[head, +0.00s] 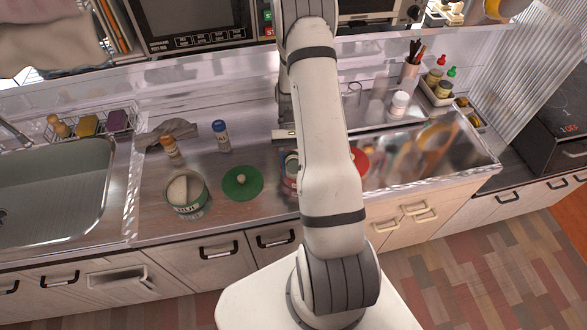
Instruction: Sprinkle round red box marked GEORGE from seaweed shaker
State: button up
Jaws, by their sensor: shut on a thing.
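My arm runs up the middle and hides most of my gripper (286,134); only a part shows at the arm's left edge. Just below it is a small pale and greenish thing (291,158), likely the seaweed shaker in my jaws; its tilt cannot be told. Under it, a sliver of a round red box (288,184) shows on the counter, mostly behind my arm; no lettering is readable. A red round lid (360,160) lies to the right of the arm, partly hidden.
An open green tin (187,194) with pale contents stands at left, its green lid (241,183) beside it. The sink (60,205) is far left; a condiment tray (437,98) is back right.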

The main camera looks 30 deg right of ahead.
jog(key=shift+f, duration=0.5)
notch_tip(320, 180, up, 2)
jog(key=shift+r+p, duration=0.25)
jog(key=shift+p, duration=0.55)
jog(key=shift+f+b, duration=0.95)
jog(key=shift+f, duration=0.3)
jog(key=shift+r+p, duration=0.85)
jog(key=shift+r, duration=0.4)
jog(key=shift+f+b, duration=0.9)
jog(key=shift+f, duration=0.35)
jog(key=shift+r, duration=0.1)
